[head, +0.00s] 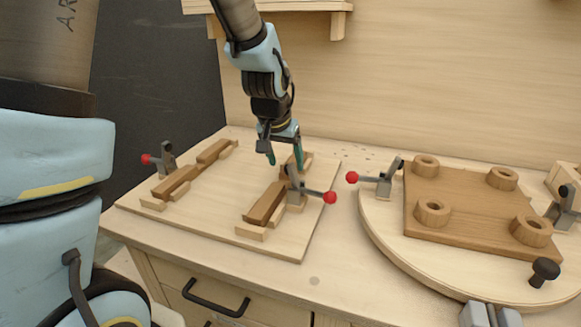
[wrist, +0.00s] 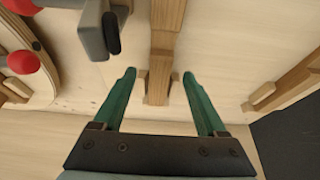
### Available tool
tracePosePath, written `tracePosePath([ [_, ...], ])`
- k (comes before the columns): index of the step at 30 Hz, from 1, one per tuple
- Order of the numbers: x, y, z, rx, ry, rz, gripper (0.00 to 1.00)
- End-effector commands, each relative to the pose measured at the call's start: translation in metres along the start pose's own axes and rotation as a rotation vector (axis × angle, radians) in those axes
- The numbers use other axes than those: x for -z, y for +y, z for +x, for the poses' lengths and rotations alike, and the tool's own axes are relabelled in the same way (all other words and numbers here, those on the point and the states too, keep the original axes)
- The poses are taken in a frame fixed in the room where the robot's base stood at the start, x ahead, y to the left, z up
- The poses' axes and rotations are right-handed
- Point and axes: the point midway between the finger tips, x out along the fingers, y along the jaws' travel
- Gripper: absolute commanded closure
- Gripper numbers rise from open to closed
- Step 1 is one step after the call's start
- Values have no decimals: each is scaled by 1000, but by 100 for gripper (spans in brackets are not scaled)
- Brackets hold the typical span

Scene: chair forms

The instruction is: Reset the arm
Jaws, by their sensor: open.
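My gripper (head: 285,154) hangs above the back of the left board on the workbench, with its fingers pointing down. In the wrist view my gripper (wrist: 160,95) shows two green fingers spread apart. A wooden bar (wrist: 158,85) lies between and below them, and the fingers do not appear to touch it. In the head view the fingers partly hide the back right wooden block (head: 301,162). My arm reaches down from the top of the head view.
The left board (head: 215,215) carries wooden bars and clamps with red knobs (head: 330,197). To the right, a round board (head: 385,235) holds a brown square panel (head: 465,205) with several wooden rings. A shelf (head: 290,6) is on the back wall. The bench front has a drawer handle (head: 215,300).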

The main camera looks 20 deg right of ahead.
Motion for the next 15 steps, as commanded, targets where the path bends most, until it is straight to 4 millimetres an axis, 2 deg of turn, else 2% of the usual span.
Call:
tracePosePath([
  [9,1,1,-58,0,5,0,26],
  [15,1,1,-79,1,2,0,26],
])
